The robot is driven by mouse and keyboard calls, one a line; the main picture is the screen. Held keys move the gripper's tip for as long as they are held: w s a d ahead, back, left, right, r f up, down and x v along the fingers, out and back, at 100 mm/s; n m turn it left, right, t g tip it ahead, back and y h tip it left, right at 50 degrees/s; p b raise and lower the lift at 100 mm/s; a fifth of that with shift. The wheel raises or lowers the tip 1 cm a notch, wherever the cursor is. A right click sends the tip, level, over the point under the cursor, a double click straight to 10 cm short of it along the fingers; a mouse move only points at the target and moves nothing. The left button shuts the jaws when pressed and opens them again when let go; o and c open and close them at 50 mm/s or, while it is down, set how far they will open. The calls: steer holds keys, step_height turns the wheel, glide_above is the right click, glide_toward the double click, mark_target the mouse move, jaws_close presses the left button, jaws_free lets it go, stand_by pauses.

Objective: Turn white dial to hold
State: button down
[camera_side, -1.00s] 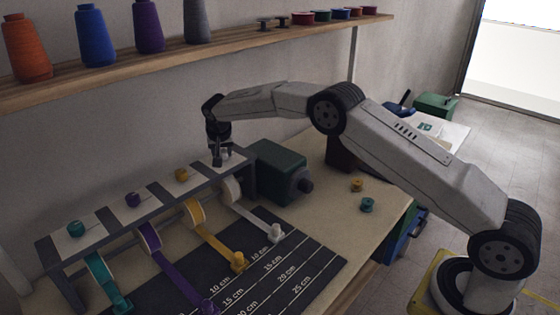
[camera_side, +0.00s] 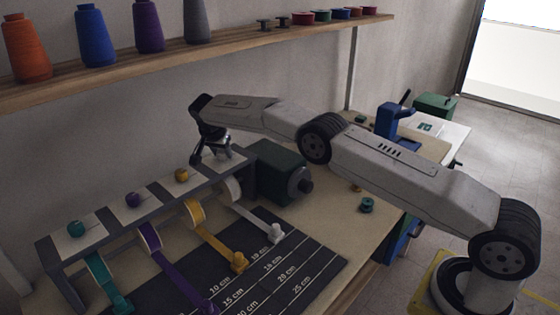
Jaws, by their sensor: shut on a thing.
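My gripper (camera_side: 220,153) is over the white plate (camera_side: 238,157) at the far right end of the slotted stand. Its fingers are shut on the white dial there, which is mostly hidden by them. The wrist above is tilted to the left. Below this station, a white ribbon roll (camera_side: 231,189) hangs with its ribbon running down to a white end piece (camera_side: 275,233) on the ruled mat. Any marks around the white dial are too small to read.
A green motor box (camera_side: 277,172) stands close to the right of my gripper. A wooden shelf (camera_side: 240,46) with thread cones runs above. A small teal spool (camera_side: 366,205) lies on the table.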

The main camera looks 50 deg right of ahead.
steer(key=shift+m, duration=0.5)
stand_by(0.4)
steer(key=shift+c, duration=1)
jaws_free()
steer(key=v, duration=0.8)
steer(key=shift+w, duration=0.1)
steer(key=shift+n, duration=0.3)
